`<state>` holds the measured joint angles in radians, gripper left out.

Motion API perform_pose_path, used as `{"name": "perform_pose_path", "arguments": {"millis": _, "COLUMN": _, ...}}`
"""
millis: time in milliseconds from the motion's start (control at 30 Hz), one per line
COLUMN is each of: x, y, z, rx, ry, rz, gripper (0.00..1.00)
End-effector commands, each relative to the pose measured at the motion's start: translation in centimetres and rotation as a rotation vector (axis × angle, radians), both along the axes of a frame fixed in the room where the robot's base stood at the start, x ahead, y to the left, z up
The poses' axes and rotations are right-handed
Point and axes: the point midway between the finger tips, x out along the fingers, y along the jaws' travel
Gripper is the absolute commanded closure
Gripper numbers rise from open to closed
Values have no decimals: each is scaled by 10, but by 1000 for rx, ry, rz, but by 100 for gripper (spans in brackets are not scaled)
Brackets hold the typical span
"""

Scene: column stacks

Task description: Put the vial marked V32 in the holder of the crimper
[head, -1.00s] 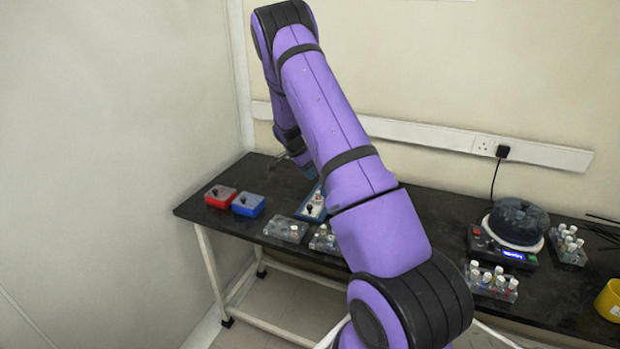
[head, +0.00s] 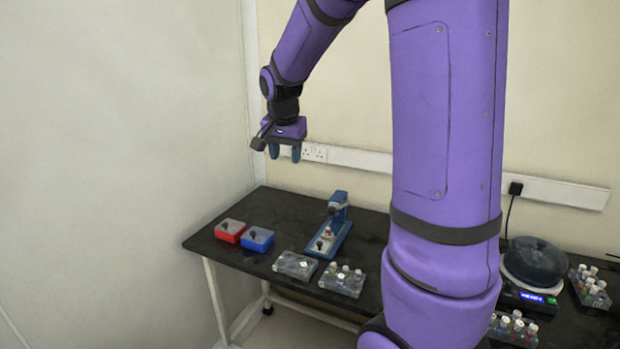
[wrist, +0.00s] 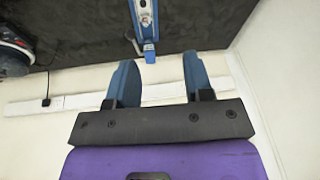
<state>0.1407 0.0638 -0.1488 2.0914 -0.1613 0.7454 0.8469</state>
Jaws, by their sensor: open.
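The blue crimper (head: 339,208) stands on the black bench, left of my arm in the head view; its blue body also shows at the top of the wrist view (wrist: 148,46). A small pale and reddish piece (head: 327,232), perhaps a vial, is on its base. I cannot tell whether it sits in the holder. Capped vials (head: 345,269) stand in a clear rack in front of the crimper. No mark is legible, so I cannot pick out V32. My gripper (head: 285,153) is open and empty, high above the bench behind the crimper; its fingers show apart in the wrist view (wrist: 160,62).
A red box (head: 230,230) and a blue box (head: 257,238) stand at the bench's left. Another clear rack (head: 295,265) is beside the vial rack. A dark round device (head: 535,262) with a lit display and more vial racks are at right. A wall socket strip runs behind.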

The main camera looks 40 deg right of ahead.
Motion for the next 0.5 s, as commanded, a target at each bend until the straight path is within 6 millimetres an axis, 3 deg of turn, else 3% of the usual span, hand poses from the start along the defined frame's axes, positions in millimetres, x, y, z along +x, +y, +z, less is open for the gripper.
{"name": "perform_pose_path", "arguments": {"millis": 33, "x": -14, "y": 13, "z": 14, "rx": 0, "ry": -13, "rz": 53, "gripper": 53}}
{"name": "perform_pose_path", "arguments": {"millis": 200, "x": -59, "y": 51, "z": 44, "rx": -8, "ry": -39, "rz": 244, "gripper": 53}}
{"name": "perform_pose_path", "arguments": {"millis": 500, "x": -147, "y": 107, "z": 73, "rx": -55, "ry": -88, "rz": 583, "gripper": 53}}
